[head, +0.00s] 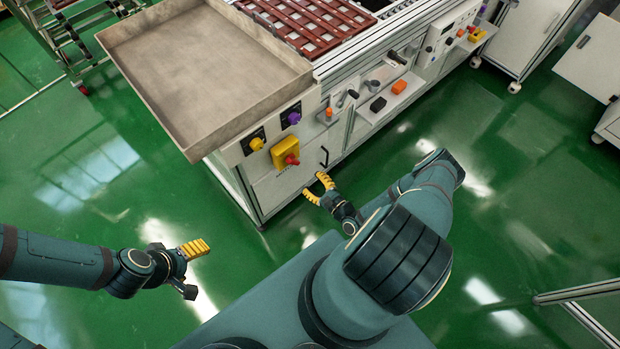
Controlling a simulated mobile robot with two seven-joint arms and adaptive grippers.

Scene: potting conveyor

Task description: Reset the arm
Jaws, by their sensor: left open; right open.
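My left gripper (195,268) is at the lower left, over the green floor, with a yellow ribbed fingertip showing. It is open and holds nothing that I can see. My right gripper (317,187) is near the picture's middle, in front of the conveyor machine's lower front panel. Its yellow fingers are spread apart and empty. I cannot tell whether it touches the panel. My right arm is bent, and its large teal link covers part of the view at the lower middle.
The conveyor machine (278,190) stands ahead with an empty grey metal tray (200,65) on its left end and dark red plant trays (310,22) behind. A yellow-and-red switch (286,153) sits on its front. White cabinets (585,60) stand at right.

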